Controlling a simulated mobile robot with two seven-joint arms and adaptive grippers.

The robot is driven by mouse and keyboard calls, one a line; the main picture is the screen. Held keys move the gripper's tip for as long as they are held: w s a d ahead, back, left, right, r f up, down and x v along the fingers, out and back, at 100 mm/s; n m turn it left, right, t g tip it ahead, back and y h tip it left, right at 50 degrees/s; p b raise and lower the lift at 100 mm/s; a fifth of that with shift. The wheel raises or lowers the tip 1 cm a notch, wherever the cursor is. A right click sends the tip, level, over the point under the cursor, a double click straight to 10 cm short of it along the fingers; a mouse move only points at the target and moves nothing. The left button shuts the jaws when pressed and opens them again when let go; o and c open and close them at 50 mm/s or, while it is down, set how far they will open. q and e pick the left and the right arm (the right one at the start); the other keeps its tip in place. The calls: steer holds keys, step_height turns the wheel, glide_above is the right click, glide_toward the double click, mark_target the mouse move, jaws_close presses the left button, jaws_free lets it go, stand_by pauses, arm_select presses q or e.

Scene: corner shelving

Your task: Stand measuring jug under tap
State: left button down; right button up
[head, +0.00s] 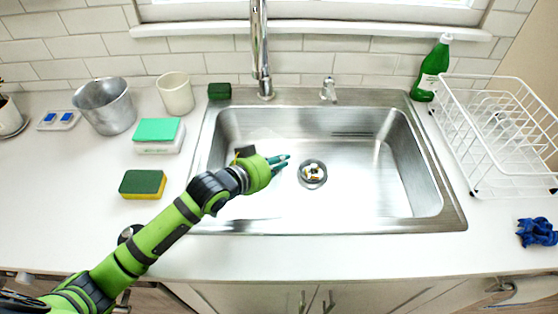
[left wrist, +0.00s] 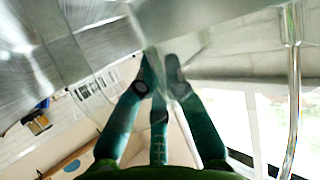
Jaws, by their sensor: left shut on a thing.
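The tap (head: 260,45) rises at the back edge of the sink (head: 335,226), and its metal neck comes down from the top of the head view. My left gripper (head: 281,161) is low over the left half of the basin, in front of the tap. In the left wrist view the teal fingers (left wrist: 160,75) are closed together on a clear, see-through thing with faint printed marks, which I take as the measuring jug (left wrist: 95,85). In the head view the jug is only a faint pale shape behind the gripper; its base and tilt cannot be made out. My right gripper is out of view.
A drain (head: 312,173) with bits in it lies right of the gripper. Sponges (head: 143,184), a metal bucket (head: 105,106) and a cream cup (head: 175,93) stand left of the sink. A green bottle (head: 432,72) and white dish rack (head: 480,150) stand right. The basin's right half is clear.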

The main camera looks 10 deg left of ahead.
arm_select(q)
steer(key=shift+f, duration=0.2)
steer(key=c, duration=1.7)
jaws_free()
steer(key=shift+f, duration=0.15)
steer(key=shift+c, duration=0.2)
steer(key=o, duration=0.4)
steer(key=shift+r, duration=0.2)
steer(key=b+v, duration=0.1)
steer(key=v, duration=0.6)
steer(key=shift+s+a+r, duration=0.1)
steer(key=shift+s, duration=0.1)
